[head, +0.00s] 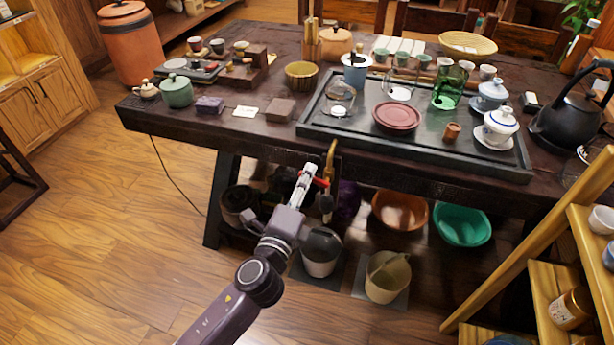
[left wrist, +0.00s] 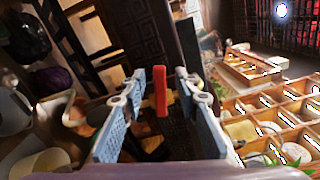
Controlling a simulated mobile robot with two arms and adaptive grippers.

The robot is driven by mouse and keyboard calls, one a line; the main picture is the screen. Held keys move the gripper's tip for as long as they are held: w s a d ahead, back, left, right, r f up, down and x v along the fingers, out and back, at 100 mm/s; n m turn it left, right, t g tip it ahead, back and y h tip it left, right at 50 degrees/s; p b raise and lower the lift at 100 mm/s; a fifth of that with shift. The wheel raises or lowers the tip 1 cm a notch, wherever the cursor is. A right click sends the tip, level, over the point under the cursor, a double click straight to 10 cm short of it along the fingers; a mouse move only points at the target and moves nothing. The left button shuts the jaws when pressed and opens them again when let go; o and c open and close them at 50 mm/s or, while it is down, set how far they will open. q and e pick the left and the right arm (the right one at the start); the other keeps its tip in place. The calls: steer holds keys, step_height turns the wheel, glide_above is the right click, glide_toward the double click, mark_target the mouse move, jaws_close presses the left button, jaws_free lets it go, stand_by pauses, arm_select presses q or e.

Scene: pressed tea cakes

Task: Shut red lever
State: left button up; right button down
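The red lever (head: 321,182) shows as a small red piece beside my left fingertips in the head view, close to a brass-coloured fitting (head: 330,160) at the front edge of the tea table. In the left wrist view the red lever (left wrist: 160,91) stands upright in the picture, between the two fingers. My left gripper (head: 310,170) reaches up to the table's front edge. In the left wrist view the left gripper (left wrist: 159,88) is open, with a gap on each side of the lever. I cannot tell whether a finger touches it. My right gripper is not in view.
The dark tea table (head: 165,120) holds a tea tray (head: 345,131) with cups and pots. Below it stand a brown bowl (head: 399,211), a green bowl (head: 462,224) and two buckets. A wooden shelf (head: 530,245) is at right. The floor at left is clear.

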arm_select(q)
steer(key=shift+w+d, duration=0.25)
steer(key=shift+w, duration=0.45)
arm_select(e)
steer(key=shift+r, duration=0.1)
arm_select(q)
jaws_close()
steer(key=shift+f, duration=0.15)
steer(key=shift+a+f+n+b, duration=0.1)
steer(key=shift+f+n+b, duration=0.2)
steer(key=shift+n, duration=0.3)
steer(key=shift+f+n+b, duration=0.15)
steer(key=shift+n+b, duration=0.2)
steer(key=shift+n, duration=0.25)
steer(key=shift+f+n, duration=0.1)
steer(key=shift+n, duration=0.4)
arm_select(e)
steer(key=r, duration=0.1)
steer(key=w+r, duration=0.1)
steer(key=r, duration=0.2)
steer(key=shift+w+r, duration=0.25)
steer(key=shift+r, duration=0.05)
arm_select(q)
jaws_free()
